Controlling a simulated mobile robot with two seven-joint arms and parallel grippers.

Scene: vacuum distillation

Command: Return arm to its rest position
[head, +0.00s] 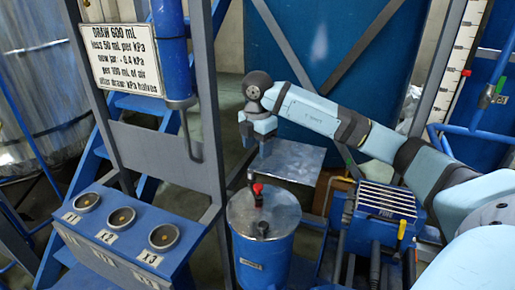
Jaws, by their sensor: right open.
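My right arm (320,115) comes in from the right in light blue and dark grey and reaches out across the middle of the view. Its right gripper (257,162) points down and is open, with nothing seen between its fingers. The gripper hangs over a blue drum (262,255) with a metal lid, above a small red-handled valve (258,189) on that lid. I cannot tell how much space separates the fingertips from the valve. My left gripper is not in view.
A grey metal plate (295,162) lies behind the gripper. A blue panel (110,235) with several round sockets is at the lower left. A grey frame post (208,100) and a sign (122,58) stand left.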

